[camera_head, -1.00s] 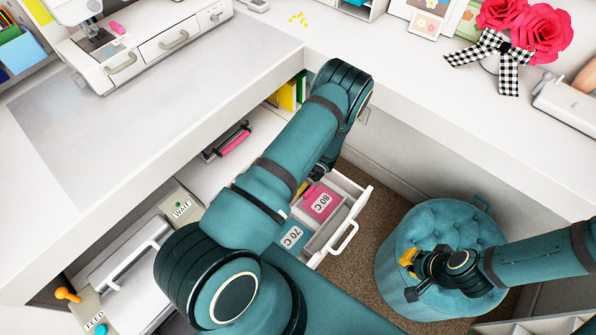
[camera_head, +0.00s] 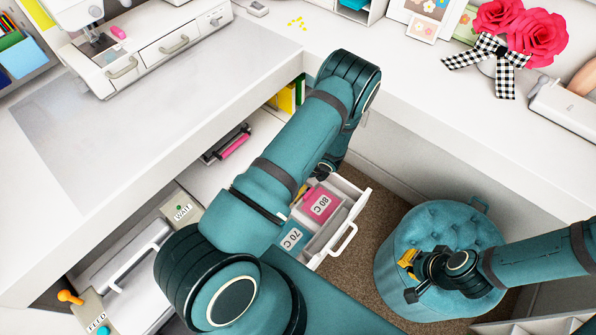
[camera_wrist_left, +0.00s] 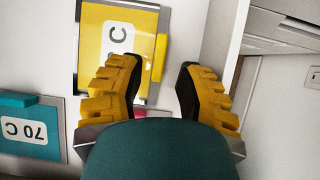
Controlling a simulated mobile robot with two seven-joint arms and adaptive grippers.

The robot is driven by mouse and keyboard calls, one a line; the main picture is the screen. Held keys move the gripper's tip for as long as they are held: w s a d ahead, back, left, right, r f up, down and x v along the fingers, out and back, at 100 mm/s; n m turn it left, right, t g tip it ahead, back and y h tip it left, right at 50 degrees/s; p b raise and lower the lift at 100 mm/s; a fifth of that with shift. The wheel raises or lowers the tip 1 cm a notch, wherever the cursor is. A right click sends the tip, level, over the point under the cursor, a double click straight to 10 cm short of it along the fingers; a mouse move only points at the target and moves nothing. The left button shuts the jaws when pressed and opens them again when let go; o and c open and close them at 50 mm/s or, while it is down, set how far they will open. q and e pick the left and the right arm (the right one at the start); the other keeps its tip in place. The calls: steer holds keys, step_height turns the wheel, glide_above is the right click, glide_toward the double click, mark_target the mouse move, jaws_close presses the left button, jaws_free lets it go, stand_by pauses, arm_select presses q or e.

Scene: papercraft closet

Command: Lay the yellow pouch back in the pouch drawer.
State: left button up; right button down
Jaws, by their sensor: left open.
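The yellow pouch (camera_wrist_left: 117,40) shows at the top of the left wrist view, with a white label ending in "C" and a raised yellow tab (camera_wrist_left: 160,57). It appears to lie flat inside a grey-edged compartment. My left gripper (camera_wrist_left: 160,78) is open, its yellow fingers apart on either side below the tab, holding nothing that I can see. In the head view the left arm hides most of this gripper and the pouch. The pouch drawer (camera_head: 355,192) is pulled out under the counter. My right gripper (camera_head: 410,276) is over the teal stool; its opening is unclear.
The drawer also holds a pink 80 C pouch (camera_head: 320,204) and a teal 70 C pouch (camera_head: 293,238). The teal tufted stool (camera_head: 440,222) stands right of the drawer. The white counter edge (camera_head: 215,125) overhangs the drawer area.

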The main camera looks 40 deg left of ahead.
arm_select(q)
steer(key=p+v, duration=0.1)
steer(key=v, duration=0.7)
steer(key=s+d+n+g+h, duration=0.2)
steer(key=s+d+n+h, duration=0.3)
steer(key=s+d+n, duration=0.3)
steer(key=s+d+r+n+t+h, duration=0.3)
steer(key=s+d+r+n, duration=0.3)
steer(key=n, duration=0.6)
steer(key=d+r+h, duration=0.1)
steer(key=d+r, duration=0.1)
steer(key=d, duration=0.1)
steer(key=shift+d+n+h, duration=0.2)
steer(key=shift+n+h, duration=0.1)
steer(key=shift+h, duration=0.1)
steer(key=shift+s+f, duration=0.1)
steer(key=shift+s, duration=0.1)
